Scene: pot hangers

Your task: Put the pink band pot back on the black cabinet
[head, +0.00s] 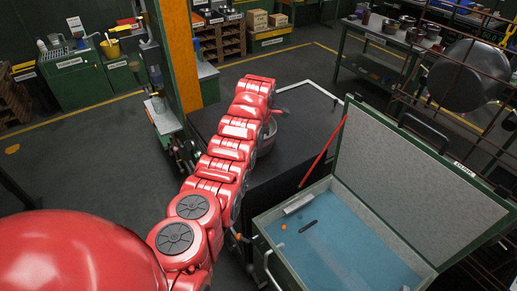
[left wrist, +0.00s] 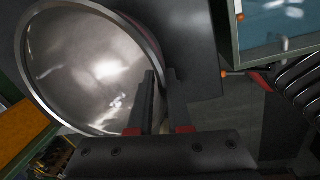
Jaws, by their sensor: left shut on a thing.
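The pot (head: 269,136) shows in the head view only as a grey rounded side, mostly hidden behind my red left arm. It is over the black cabinet (head: 315,112); I cannot tell whether it rests on the top. In the left wrist view the pot (left wrist: 85,65) shows its shiny metal inside and a wide round rim, tilted in the picture, with a dark pinkish outer side. My left gripper (left wrist: 161,85) has one finger inside the pot and one outside, shut on the rim. My right gripper is in neither view.
A green chest (head: 262,222) with a blue inside and a raised grey lid (head: 415,165) stands right of the cabinet. An orange post (head: 180,55) rises behind my arm. A mesh rack (head: 460,85) with a hanging pan is at right. Open floor lies left.

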